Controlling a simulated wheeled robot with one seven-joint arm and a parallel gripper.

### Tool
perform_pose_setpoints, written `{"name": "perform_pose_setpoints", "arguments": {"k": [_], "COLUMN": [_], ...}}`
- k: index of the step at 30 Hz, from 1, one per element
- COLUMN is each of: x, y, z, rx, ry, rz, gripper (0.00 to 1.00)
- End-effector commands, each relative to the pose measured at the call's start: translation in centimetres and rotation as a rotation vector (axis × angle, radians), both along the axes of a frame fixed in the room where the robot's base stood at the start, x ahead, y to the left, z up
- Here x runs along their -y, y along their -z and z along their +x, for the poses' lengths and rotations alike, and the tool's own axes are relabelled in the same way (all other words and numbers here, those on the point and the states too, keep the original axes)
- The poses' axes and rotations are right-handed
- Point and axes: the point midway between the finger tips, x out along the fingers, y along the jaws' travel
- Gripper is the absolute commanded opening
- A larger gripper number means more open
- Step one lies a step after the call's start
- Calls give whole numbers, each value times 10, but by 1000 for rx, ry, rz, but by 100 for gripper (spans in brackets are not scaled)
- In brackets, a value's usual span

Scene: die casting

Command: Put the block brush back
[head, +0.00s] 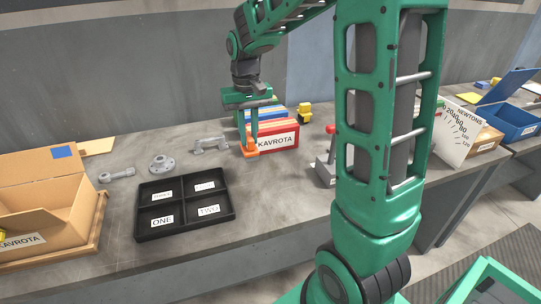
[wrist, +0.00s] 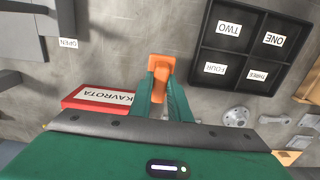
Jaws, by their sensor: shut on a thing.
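My gripper (head: 254,141) hangs above the bench, fingers pointing down, just in front of the left end of the red KAVROTA box (head: 273,143). In the wrist view my gripper (wrist: 161,92) is shut on an orange piece (wrist: 160,66), which I take to be the block brush; the same orange piece shows low at the fingertips in the head view (head: 250,151). Its bristles cannot be made out. I cannot tell whether it touches the bench or the box. The red box (wrist: 88,99) is left of the fingers in the wrist view.
A black divided tray (head: 184,226) with labelled compartments stands front left. Metal parts (head: 163,163) lie behind it. A cardboard box (head: 83,205) is at far left. A yellow item (head: 305,110) stands behind the red box. A red-handled grey device (head: 327,170) is to the right.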

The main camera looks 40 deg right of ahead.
Motion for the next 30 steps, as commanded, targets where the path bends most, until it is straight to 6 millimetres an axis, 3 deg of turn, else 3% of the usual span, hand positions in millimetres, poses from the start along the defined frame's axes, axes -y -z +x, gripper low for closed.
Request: {"name": "perform_pose_setpoints", "arguments": {"k": [6,12,20,27,30], "x": [48,79,88,88,88], "y": [27,46,57,88,92], "z": [-4,-6,-7,-7,-7], "rx": [-3,-1,-1,-3,-1], "ry": [8,8,4,4,4], "rz": [1,0,0,1,0], "gripper": [0,0,0,0,0]}}
